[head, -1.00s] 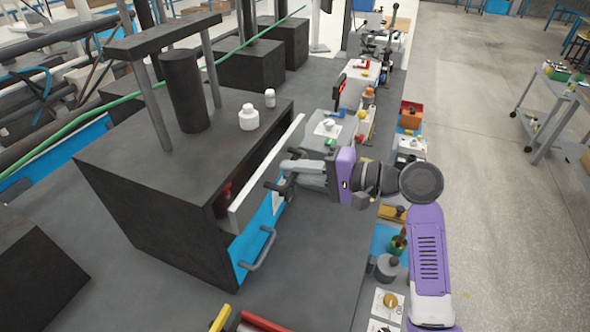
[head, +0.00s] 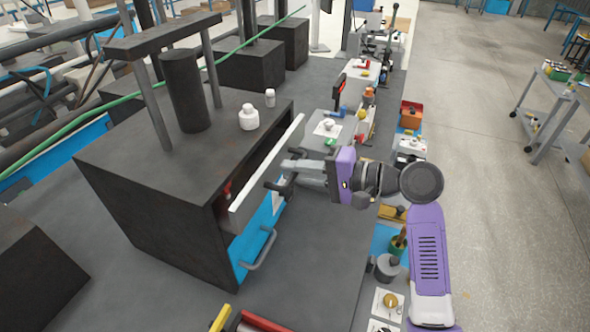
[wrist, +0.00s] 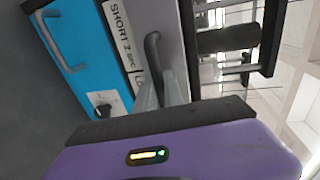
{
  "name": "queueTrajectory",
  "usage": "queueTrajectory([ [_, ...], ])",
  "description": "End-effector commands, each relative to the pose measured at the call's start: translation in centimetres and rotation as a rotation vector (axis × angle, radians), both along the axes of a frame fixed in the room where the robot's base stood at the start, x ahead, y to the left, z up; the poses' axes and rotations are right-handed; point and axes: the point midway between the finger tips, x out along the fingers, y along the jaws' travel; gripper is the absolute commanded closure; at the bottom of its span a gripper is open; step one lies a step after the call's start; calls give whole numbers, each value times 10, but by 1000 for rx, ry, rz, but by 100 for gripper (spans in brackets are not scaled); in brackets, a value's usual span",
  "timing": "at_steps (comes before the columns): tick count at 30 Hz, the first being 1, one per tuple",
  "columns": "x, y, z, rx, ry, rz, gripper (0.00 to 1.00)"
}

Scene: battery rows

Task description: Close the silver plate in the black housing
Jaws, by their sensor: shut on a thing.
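The silver plate (head: 262,177) stands tilted out from the front opening of the black housing (head: 150,205), with a dark gap behind it. My gripper (head: 287,170) is in front of the plate, shut on its dark handle. In the wrist view, the silver plate (wrist: 173,38) runs down the middle, and the fingers of my gripper (wrist: 160,92) close around the dark bar handle (wrist: 152,55). Something reddish shows in the gap at the plate's lower left end. The inside of the housing is mostly hidden.
A blue panel (head: 243,250) with a grey handle (head: 262,250) is below the plate. White bottles (head: 249,118) stand on top of the housing. Several small items line the bench's right edge. The grey bench top in front of the blue panel is clear.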

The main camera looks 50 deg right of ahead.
Motion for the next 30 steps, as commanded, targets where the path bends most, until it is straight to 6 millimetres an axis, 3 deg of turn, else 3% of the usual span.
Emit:
queueTrajectory([
  [14,1,0,0,1,1,1,100],
  [24,37,15,0,2,3,3,100],
  [30,42,17,0,0,0,-2,100],
])
